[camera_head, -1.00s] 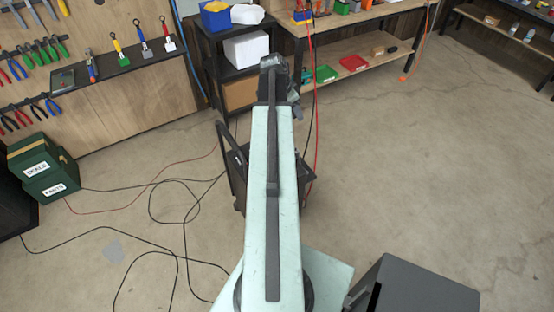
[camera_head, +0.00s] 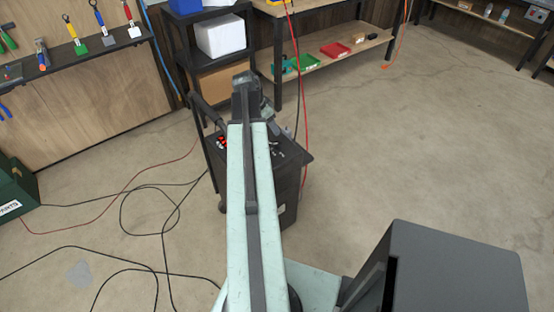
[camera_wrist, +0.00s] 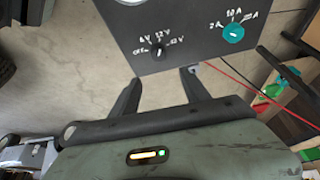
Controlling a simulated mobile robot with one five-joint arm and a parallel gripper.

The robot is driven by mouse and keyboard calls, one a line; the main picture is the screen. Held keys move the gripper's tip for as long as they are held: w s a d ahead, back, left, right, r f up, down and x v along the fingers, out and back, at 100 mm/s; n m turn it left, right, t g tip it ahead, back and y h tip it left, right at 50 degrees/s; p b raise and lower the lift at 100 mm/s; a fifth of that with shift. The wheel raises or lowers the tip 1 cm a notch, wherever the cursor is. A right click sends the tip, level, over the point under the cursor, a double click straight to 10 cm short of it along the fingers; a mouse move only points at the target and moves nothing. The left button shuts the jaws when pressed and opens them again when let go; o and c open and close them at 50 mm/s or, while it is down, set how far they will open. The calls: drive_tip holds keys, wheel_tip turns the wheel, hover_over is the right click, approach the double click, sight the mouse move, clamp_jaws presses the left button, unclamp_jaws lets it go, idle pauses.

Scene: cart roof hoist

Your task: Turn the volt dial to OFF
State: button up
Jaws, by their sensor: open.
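The volt dial (camera_wrist: 158,52) is a small black knob on a dark grey panel (camera_wrist: 188,58) in the wrist view. Labels OFF, 6V, 12V and another 12V mark surround it from left to right. Its white mark looks roughly upright, near the upper labels; the exact setting is hard to read. My gripper (camera_wrist: 161,77) is open and empty, its two dark fingers apart just below the dial in the picture. I cannot tell whether they touch the panel. In the head view, my arm hides much of the dark cart (camera_head: 287,177), and the dial cannot be made out.
A teal dial (camera_wrist: 234,33) with amp labels sits right of the volt dial. Red cables (camera_head: 302,120) hang by the cart. A black shelf (camera_head: 180,62) and a workbench (camera_head: 330,55) stand behind. Black cables (camera_head: 125,205) lie on the floor left; open floor is right.

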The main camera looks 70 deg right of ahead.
sight(278, 143)
wheel_tip(278, 143, down, 4)
drive_tip(key=shift+r+b, duration=0.2)
drive_tip(key=shift+b, duration=0.5)
drive_tip(key=b+x, duration=0.6)
drive_tip(key=x, duration=0.1)
drive_tip(key=shift+b, duration=0.3)
drive_tip(key=shift+s+d+f+b, duration=0.15)
drive_tip(key=shift+d+f+b, duration=0.05)
drive_tip(key=shift+f+b, duration=0.25)
drive_tip(key=shift+r, duration=0.1)
clamp_jaws()
